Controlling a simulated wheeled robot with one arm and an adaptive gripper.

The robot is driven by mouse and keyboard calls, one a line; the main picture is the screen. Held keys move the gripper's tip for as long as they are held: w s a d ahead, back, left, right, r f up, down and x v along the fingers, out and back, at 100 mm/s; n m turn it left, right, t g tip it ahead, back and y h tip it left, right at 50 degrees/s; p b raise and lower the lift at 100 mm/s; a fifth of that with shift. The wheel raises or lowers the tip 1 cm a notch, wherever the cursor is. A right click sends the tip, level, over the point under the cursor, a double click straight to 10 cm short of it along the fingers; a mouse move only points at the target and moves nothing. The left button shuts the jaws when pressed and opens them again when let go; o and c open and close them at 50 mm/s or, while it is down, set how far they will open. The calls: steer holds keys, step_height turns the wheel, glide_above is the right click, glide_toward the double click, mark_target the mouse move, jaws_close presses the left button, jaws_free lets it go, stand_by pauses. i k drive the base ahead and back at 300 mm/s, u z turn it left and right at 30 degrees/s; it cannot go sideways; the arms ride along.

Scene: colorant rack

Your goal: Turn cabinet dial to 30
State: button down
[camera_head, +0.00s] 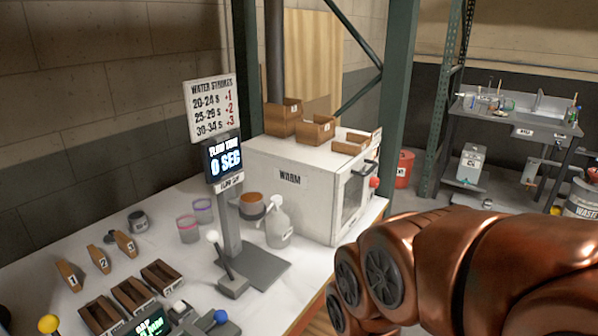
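The white cabinet (290,200), labelled "WARM", stands at the back right of the white table. Its front faces right and is seen at a steep angle, with a windowed door (352,198) and a dark handle. A small round red knob (375,182) shows at the front's right edge. I cannot tell whether it is the dial, and no scale or number is readable on it. My copper arm fills the lower right, nearer to the camera than the cabinet. My gripper is outside the picture.
Wooden boxes (316,130) sit on the cabinet. A green steel post (400,90) rises behind the cabinet. A red bucket (404,168) stands beyond it.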

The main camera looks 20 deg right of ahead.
mark_target(374, 183)
steer(key=u, duration=1.5)
steer(key=k, duration=0.85)
steer(key=z, duration=0.85)
